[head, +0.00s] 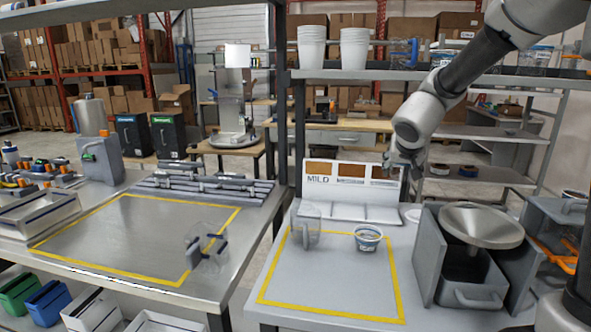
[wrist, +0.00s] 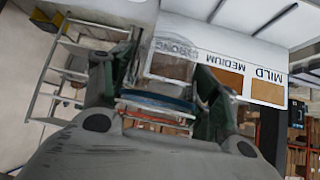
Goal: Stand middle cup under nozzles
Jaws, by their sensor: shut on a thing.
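The dispenser (head: 350,190) is a white panel with brown label windows and a shelf of bays below. In the wrist view its labels (wrist: 222,70) read MILD, MEDIUM and STRONG, upside down. My gripper (head: 403,172) is at the panel's right end, near the STRONG window. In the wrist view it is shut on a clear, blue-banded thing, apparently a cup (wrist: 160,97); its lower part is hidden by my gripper. In the head view the held thing cannot be made out. A blue-banded cup (head: 367,238) stands upright in the yellow outline (head: 330,312), right of a clear handled jug (head: 306,228).
A metal funnel bowl (head: 481,226) over grey boxes stands right of the dispenser. Another clear jug (head: 208,252) stands at the left table's edge. White cup stacks (head: 312,48) are on the shelf above. The front of the yellow outline is clear.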

